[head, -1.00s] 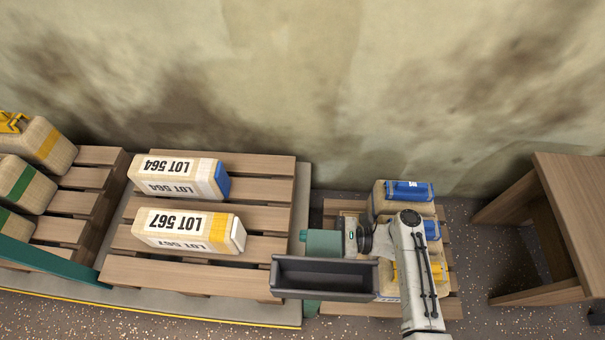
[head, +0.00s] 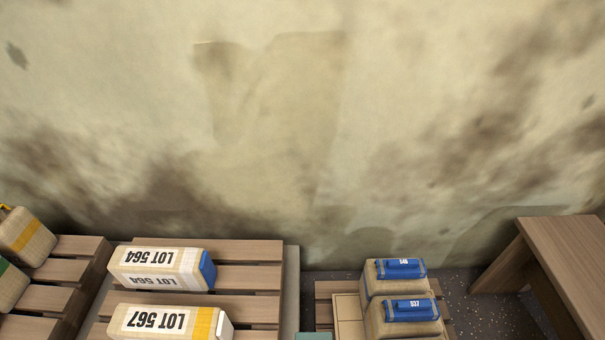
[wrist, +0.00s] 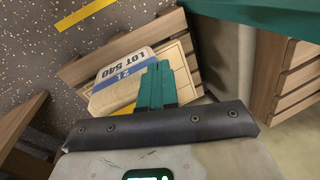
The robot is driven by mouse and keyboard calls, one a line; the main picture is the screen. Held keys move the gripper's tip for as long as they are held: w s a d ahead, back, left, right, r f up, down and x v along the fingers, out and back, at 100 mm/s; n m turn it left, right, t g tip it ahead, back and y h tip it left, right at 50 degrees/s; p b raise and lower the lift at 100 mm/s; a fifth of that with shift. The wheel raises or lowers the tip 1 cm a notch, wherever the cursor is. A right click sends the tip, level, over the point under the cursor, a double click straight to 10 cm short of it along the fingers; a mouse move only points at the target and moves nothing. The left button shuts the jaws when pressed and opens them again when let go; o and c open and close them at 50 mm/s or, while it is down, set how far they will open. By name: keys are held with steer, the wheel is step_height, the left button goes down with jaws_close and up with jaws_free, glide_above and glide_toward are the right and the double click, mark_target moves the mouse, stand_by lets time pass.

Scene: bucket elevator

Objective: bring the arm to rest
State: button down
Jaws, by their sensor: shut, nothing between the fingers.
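My gripper (wrist: 156,86) shows in the wrist view as two teal fingers, pressed together with nothing between them. Beyond the fingertips lies a tan sack (wrist: 122,80) with a blue band and the print LOT 540, partly hidden by the fingers. It rests on a wooden pallet (wrist: 172,27); I cannot tell the gap between the fingers and the sack. My arm and gripper do not clearly show in the head view.
In the head view, sacks LOT 564 (head: 150,268) and LOT 567 (head: 160,322) lie on the middle pallet (head: 250,250). Two blue-topped sacks (head: 375,285) stand on the right pallet. A wooden table (head: 560,240) stands at the far right, near the stained wall (head: 300,120).

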steer(key=s+d+r+n+h+p, duration=0.1)
steer(key=s+d+r+n+h, duration=0.2)
steer(key=d+r, duration=0.35)
step_height(320, 180, up, 24)
steer(key=a+p, duration=0.1)
steer(key=p, duration=2.3)
steer(key=shift+s+r+m+t+p, duration=0.2)
steer(key=shift+r+m+t+p, duration=0.1)
steer(key=shift+m+p, duration=0.1)
